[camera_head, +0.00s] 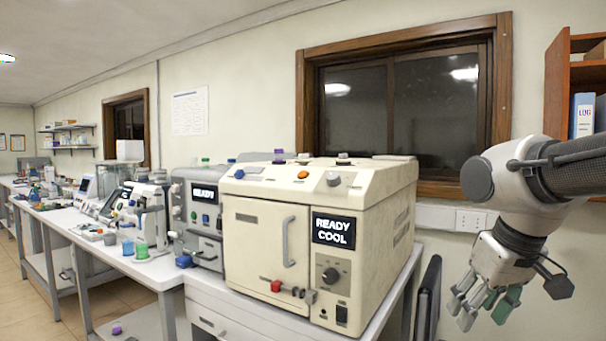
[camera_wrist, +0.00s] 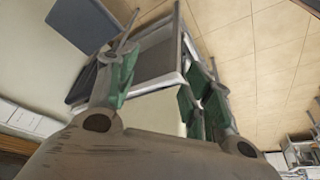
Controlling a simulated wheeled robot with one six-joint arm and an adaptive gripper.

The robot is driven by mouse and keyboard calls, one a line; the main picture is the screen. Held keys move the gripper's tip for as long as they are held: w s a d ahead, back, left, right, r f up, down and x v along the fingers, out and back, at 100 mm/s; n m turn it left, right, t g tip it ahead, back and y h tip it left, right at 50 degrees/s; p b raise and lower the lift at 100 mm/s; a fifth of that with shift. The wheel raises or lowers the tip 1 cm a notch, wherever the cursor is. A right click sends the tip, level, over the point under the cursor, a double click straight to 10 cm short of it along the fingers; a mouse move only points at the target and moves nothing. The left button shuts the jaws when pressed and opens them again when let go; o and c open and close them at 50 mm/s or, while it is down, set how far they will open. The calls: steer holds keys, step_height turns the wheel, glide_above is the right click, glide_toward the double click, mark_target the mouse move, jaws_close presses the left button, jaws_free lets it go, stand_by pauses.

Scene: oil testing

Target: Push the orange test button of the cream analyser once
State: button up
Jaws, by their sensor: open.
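The cream analyser (camera_head: 265,230) stands on the white bench in the head view, with a door on its front and a display reading "READY COOL". An orange round button (camera_head: 303,174) sits on its sloped upper front panel, between a blue button (camera_head: 239,173) and a pale grey one (camera_head: 333,179). My gripper (camera_head: 482,308) hangs to the right of the analyser, well apart from it, with fingers pointing down. It is open and empty; its green-padded fingers also show in the wrist view (camera_wrist: 160,80). The orange button cannot be made out in the wrist view.
A grey device (camera_head: 200,215) with a "READY" display stands close left of the analyser. A red part (camera_head: 276,286) and a dark knob (camera_head: 330,275) are low on the analyser's front. A wooden shelf (camera_head: 557,95) is behind my arm. A dark upright panel (camera_head: 428,300) stands beside the bench.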

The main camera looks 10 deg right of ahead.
jaws_close()
stand_by(1.2)
